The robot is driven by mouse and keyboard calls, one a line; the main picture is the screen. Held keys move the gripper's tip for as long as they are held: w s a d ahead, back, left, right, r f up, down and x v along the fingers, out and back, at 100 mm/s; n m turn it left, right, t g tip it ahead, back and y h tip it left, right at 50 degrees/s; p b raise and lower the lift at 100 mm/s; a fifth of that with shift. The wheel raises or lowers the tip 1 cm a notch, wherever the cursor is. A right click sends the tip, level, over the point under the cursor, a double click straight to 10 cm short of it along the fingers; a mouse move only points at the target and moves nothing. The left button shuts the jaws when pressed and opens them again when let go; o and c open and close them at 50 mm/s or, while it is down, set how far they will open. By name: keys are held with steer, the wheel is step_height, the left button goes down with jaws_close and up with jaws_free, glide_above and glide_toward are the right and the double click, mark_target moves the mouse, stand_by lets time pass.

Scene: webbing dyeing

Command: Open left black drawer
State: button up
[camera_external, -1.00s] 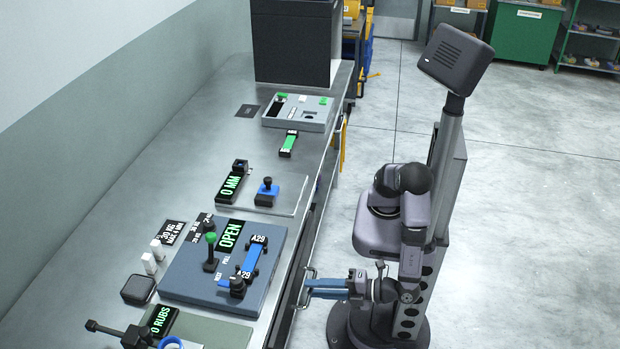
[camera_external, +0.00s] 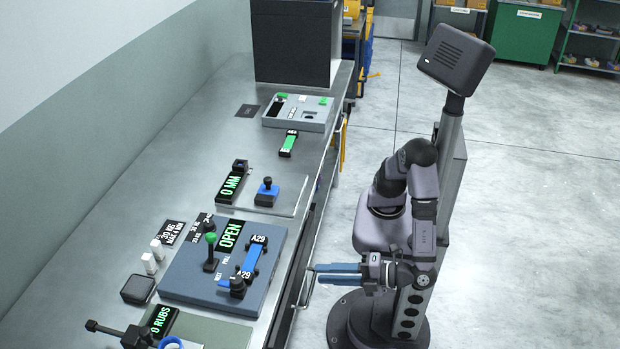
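The dark drawer front (camera_external: 284,326) is under the near end of the steel workbench, seen from above at a steep angle. Its metal bar handle (camera_external: 303,290) stands out from the bench's front side. The drawer looks shut, though the bench top hides most of it. My gripper (camera_external: 315,272) points left at the handle, level with its upper end. Its two long blue fingers show a narrow gap between them, so it looks open. The fingertips are right beside the handle; I cannot tell whether they touch it. Nothing is seen held in the fingers.
The workbench (camera_external: 115,222) carries a blue-grey "OPEN" panel (camera_external: 190,283) with a green-knobbed lever, a "0 MM" gauge (camera_external: 230,188), a grey box (camera_external: 297,113) and a big black box (camera_external: 292,45). The floor (camera_external: 545,260) right of my base is clear.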

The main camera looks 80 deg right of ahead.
mark_target(311, 289)
steer(key=shift+r, duration=0.2)
steer(key=w+d+f+g+h+p, duration=0.1)
steer(key=w+d+g+h+p, duration=0.1)
steer(key=d+g+h+p, duration=0.45)
steer(key=a+r+g+y+p, duration=0.3)
steer(key=a+g+y, duration=0.4)
steer(key=shift+h, duration=0.25)
steer(key=shift+w+f, duration=0.35)
steer(key=shift+f, duration=0.8)
steer(key=shift+w+f, duration=0.35)
steer(key=shift+f, duration=0.8)
steer(key=shift+w+f, duration=0.35)
steer(key=shift+f, duration=0.8)
jaws_close()
